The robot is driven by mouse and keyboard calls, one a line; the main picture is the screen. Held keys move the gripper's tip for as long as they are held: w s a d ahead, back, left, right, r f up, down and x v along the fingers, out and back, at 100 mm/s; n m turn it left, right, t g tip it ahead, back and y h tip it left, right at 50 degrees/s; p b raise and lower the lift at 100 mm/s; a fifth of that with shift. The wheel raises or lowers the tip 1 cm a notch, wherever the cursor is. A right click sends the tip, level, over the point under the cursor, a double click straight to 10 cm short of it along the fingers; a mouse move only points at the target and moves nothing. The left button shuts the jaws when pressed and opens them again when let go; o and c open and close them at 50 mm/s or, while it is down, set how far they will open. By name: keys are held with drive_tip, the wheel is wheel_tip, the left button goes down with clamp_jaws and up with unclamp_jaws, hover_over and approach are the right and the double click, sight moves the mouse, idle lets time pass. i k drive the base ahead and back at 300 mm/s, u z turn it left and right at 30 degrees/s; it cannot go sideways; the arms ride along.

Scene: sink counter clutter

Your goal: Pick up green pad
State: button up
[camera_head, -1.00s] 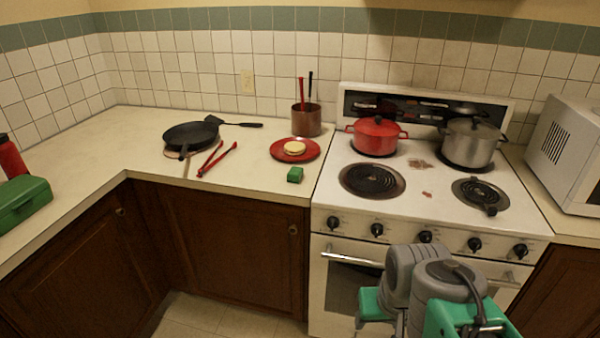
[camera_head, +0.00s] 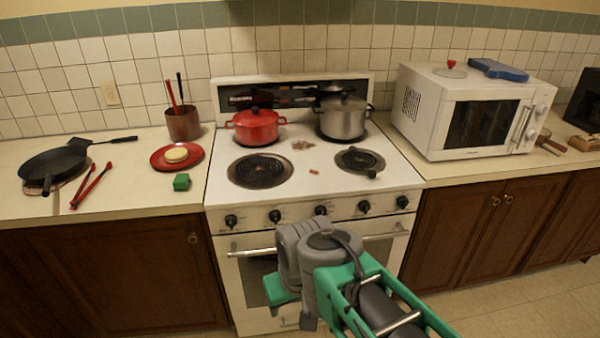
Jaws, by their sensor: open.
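The green pad (camera_head: 181,183) is a small green block lying on the left counter, just in front of the red plate (camera_head: 160,164) and near the stove's left edge. Nothing covers it. Part of my green and grey arm shows at the lower middle and right, in front of the oven door. The arm is apart from the pad, to its right and nearer the camera. My gripper's fingers cannot be made out in the view.
A beige round item (camera_head: 176,155) lies on the plate. Red tongs (camera_head: 91,186), a black pan (camera_head: 55,165) and a utensil pot (camera_head: 183,124) are nearby. The stove (camera_head: 312,188) holds a red pot (camera_head: 255,126) and a steel pot (camera_head: 343,117). A microwave (camera_head: 440,115) stands right.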

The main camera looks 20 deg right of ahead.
sight(181, 182)
drive_tip(key=u, duration=0.45)
drive_tip(key=i, duration=1.3)
drive_tip(key=u, duration=0.7)
